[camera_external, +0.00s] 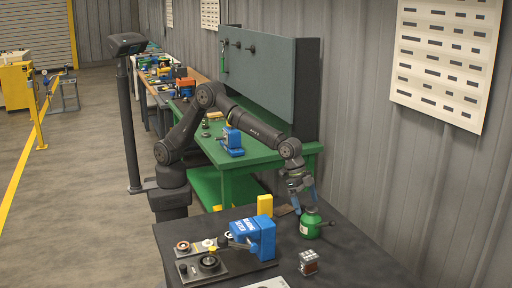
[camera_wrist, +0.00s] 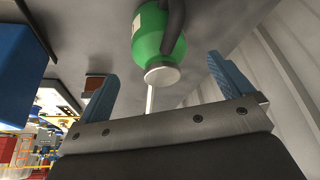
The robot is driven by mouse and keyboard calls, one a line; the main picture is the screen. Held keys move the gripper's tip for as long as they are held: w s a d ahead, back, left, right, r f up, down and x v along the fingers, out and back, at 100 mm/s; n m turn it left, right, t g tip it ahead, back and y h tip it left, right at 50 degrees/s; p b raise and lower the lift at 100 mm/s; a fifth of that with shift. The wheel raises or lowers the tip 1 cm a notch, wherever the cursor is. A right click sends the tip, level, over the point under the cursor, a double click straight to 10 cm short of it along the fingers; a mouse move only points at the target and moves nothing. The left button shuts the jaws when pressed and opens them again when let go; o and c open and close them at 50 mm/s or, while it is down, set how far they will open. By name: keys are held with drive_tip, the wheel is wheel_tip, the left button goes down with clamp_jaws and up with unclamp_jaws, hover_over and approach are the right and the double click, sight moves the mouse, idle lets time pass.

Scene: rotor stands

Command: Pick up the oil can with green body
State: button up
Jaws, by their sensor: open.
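The oil can with the green body (camera_external: 309,226) stands on the dark table in the external view, at the right, below my gripper. In the wrist view the oil can (camera_wrist: 148,37) shows at the top, with a white cap, a thin pale spout and a dark handle. My gripper (camera_external: 306,202) is just above the can in the external view. In the wrist view my gripper (camera_wrist: 164,85) has its two blue fingers spread wide apart. Nothing is between the fingertips, and the can lies beyond them.
A blue vise-like tool (camera_external: 256,236) on a base plate with round parts stands left of the can. A yellow block (camera_external: 265,205) is behind it. A small dark-and-white cube (camera_external: 308,262) is in front of the can. The corrugated wall (camera_external: 440,200) rises at the right.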

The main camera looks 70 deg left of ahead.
sight(310, 220)
drive_tip(key=x, duration=0.7)
drive_tip(key=shift+f, duration=0.4)
drive_tip(key=c, duration=1.3)
